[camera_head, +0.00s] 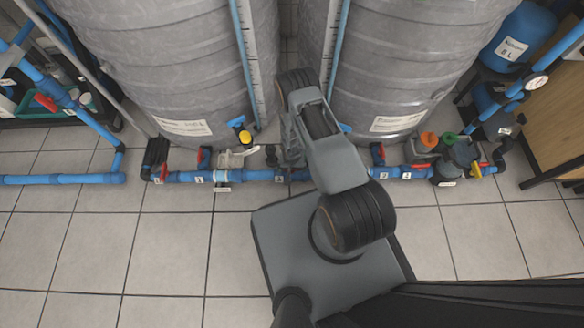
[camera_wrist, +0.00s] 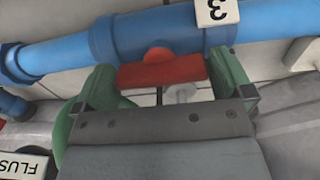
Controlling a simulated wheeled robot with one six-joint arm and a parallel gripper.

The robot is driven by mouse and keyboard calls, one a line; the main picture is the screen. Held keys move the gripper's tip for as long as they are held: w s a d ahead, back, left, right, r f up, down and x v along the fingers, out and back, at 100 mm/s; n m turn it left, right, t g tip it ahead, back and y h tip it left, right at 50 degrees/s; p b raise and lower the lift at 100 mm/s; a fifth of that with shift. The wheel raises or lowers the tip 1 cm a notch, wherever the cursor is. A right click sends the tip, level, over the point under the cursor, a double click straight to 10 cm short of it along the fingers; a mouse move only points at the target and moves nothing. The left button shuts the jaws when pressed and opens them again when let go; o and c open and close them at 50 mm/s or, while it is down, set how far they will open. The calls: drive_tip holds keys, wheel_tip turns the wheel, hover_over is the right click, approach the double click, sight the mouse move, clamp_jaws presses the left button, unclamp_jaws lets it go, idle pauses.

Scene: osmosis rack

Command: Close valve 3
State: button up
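The red handle (camera_wrist: 160,71) of a valve sits on a blue pipe (camera_wrist: 270,27) in the wrist view. A white tag (camera_wrist: 216,11) with an upside-down "3" is on the pipe just above and right of it. My gripper (camera_wrist: 161,63) has its two green fingers wide apart, one at each end of the handle. The handle lies between them, and I cannot tell whether either finger touches it. In the head view my arm hides this valve handle and most of my gripper.
A blue pipe (camera_head: 255,175) with several tagged valves runs along the floor before two large grey tanks (camera_head: 170,60). A yellow-knobbed fitting (camera_head: 244,137) and an orange-topped part (camera_head: 429,139) stand near it. A "FLUS" label (camera_wrist: 22,164) shows at lower left. Tiled floor (camera_head: 165,250) in front is clear.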

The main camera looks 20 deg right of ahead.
drive_tip(key=c, duration=0.5)
drive_tip(key=m, duration=0.7)
drive_tip(key=m+p, duration=0.1)
drive_tip(key=m, duration=0.9)
drive_tip(key=shift+m, duration=0.4)
drive_tip(key=shift+s, duration=0.1)
idle(0.4)
drive_tip(key=o, duration=0.6)
